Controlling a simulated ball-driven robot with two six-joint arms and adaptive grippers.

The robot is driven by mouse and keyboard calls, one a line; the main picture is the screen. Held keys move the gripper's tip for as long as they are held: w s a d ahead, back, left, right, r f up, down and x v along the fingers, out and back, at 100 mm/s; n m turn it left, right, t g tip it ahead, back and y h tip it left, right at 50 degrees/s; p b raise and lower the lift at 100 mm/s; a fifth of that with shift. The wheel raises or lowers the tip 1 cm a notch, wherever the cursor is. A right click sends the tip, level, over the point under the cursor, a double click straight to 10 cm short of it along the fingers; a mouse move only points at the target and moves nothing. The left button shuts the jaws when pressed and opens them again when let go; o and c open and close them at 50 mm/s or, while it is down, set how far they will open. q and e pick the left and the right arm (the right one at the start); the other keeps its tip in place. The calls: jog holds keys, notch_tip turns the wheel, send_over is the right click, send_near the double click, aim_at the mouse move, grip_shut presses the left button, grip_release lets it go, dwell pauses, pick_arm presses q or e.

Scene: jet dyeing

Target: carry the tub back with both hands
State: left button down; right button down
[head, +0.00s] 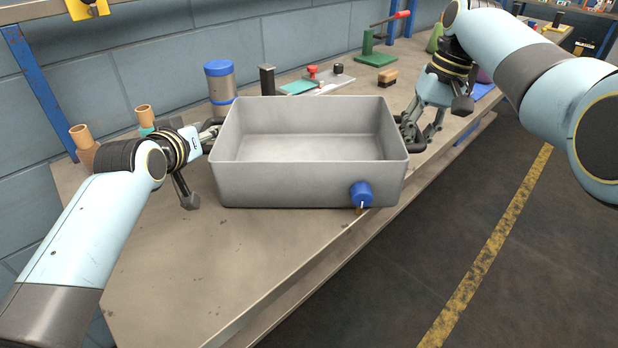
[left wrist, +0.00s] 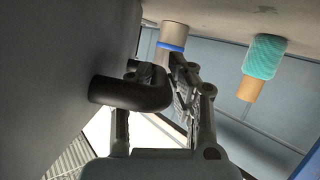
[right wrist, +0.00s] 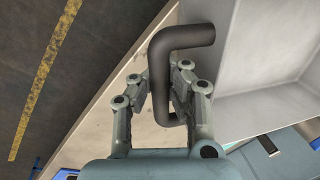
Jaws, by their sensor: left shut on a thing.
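The tub (head: 300,186) is a grey, open, empty rectangular basin in the middle of the head view, level, with a blue knob (head: 361,194) low on its front. I cannot tell whether its base touches the bench. My left gripper (head: 208,135) is shut on the tub's dark left handle, which fills the left wrist view's middle (left wrist: 135,93). My right gripper (head: 412,130) is at the right side, its fingers closed around the dark right handle (right wrist: 163,75). The fingertips are partly hidden by the handles.
The bench (head: 190,265) has free room at front left. Behind the tub stand a blue-lidded canister (head: 221,85), a dark block (head: 267,80), a tray with a red-knobbed piece (head: 313,75) and a green press (head: 375,55). Tan cones (head: 82,138) stand left. The bench's front edge is close.

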pick_arm(q)
jog(key=c, duration=1.6)
grip_release()
jog(key=shift+a+f, duration=0.15)
jog(key=shift+f, duration=0.05)
pick_arm(e)
jog(key=c, duration=1.9)
grip_release()
jog(key=shift+d+f, duration=0.25)
jog(key=shift+d, duration=0.05)
pick_arm(q)
jog(key=o, duration=0.4)
jog(key=shift+r, duration=0.1)
pick_arm(e)
jog(key=o, duration=0.5)
jog(key=shift+r, duration=0.15)
jog(key=shift+a, duration=0.15)
jog(key=shift+r, duration=0.2)
pick_arm(q)
jog(key=v, duration=1.2)
pick_arm(e)
jog(key=r, duration=0.3)
jog(key=d+r, duration=0.1)
jog(key=r, duration=0.3)
jog(key=d+r, duration=0.1)
jog(key=r, duration=0.3)
jog(key=shift+s+d+r, duration=0.1)
jog(key=shift+r, duration=0.05)
